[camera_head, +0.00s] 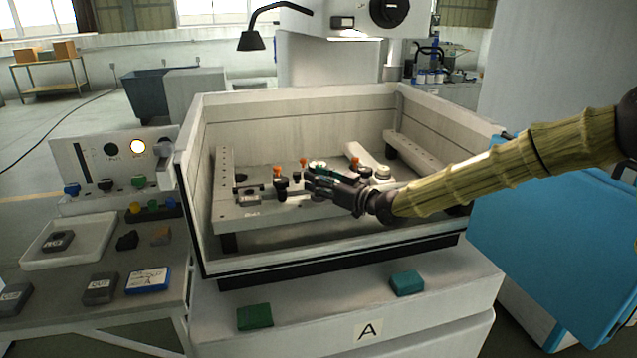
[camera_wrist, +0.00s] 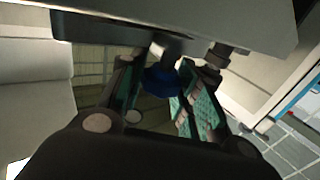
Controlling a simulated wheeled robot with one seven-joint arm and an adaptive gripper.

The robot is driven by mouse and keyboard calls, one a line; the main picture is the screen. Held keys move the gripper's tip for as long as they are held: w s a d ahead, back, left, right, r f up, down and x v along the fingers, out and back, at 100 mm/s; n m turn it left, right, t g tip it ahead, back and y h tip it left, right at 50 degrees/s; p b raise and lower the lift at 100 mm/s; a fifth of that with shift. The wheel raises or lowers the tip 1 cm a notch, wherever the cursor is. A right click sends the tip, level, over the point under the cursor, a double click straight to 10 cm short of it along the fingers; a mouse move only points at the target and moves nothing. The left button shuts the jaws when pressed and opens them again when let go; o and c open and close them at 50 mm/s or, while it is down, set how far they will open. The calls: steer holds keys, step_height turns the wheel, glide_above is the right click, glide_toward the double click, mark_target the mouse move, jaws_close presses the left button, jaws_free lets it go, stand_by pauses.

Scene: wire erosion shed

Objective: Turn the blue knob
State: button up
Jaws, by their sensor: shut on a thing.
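The blue knob (camera_wrist: 162,82) shows in the wrist view between the two fingers of my gripper (camera_wrist: 158,100). It sits on a short dark stem below a pale grey block. The fingers have green pads and are shut on the knob. In the head view my gripper (camera_head: 310,178) reaches in from the right over the tank, its fingers pointing left among the clamps. No blue knob can be made out at the fingertips there. A separate blue knob (camera_head: 71,189) is on the control panel (camera_head: 88,165) at the left.
Small orange-topped clamps (camera_head: 277,172) stand close to my gripper. The pale tank wall (camera_head: 190,215) rises in front and at the left. A dark fitting (camera_wrist: 218,55) is right of the knob in the wrist view. A blue cover (camera_head: 560,240) stands at the right.

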steer(key=shift+r+g, duration=0.1)
steer(key=shift+g, duration=0.2)
steer(key=o, duration=1.1)
steer(key=shift+c, duration=0.2)
steer(key=v, duration=1.2)
steer(key=shift+f, duration=0.25)
